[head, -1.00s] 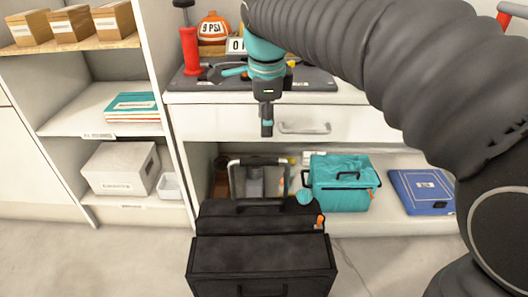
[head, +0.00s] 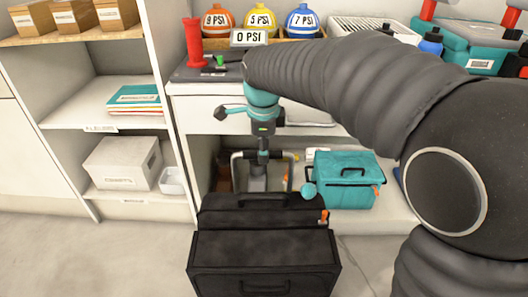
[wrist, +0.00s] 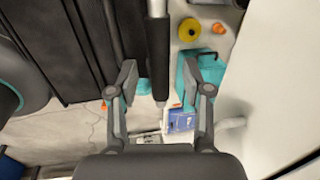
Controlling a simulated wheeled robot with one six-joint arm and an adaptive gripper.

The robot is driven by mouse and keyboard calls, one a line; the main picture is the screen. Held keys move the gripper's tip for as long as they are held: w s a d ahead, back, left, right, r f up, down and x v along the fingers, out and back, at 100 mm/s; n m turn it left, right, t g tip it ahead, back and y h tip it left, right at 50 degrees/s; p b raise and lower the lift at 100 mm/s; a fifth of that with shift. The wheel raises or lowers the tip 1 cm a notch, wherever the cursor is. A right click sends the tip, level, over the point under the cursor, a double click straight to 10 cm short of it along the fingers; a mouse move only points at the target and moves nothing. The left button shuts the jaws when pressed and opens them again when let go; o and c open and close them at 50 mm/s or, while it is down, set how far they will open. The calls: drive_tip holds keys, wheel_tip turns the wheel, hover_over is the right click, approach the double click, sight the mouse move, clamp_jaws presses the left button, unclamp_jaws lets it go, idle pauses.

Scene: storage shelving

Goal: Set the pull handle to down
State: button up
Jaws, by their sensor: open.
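The pull handle (head: 284,155) is a U-shaped grey frame with a black crossbar. It stands raised behind the black case (head: 264,262) on the floor. My gripper (head: 263,158) points down at the middle of the crossbar in the head view, where its fingers look dark and narrow. In the wrist view my gripper (wrist: 160,72) is open, with one finger on each side of the dark crossbar (wrist: 158,55). A gap shows between the bar and each finger. The end of the bar shows between the fingers.
A teal bag (head: 345,180) sits on the low shelf right of the handle. The worktop above holds a red cylinder (head: 194,42), a "0 PSI" sign (head: 249,37) and several coloured domes. Shelving with a grey box (head: 122,163) stands left. Floor beside the case is clear.

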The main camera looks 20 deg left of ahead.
drive_tip(key=shift+w+f, duration=0.15)
drive_tip(key=shift+f, duration=0.5)
clamp_jaws()
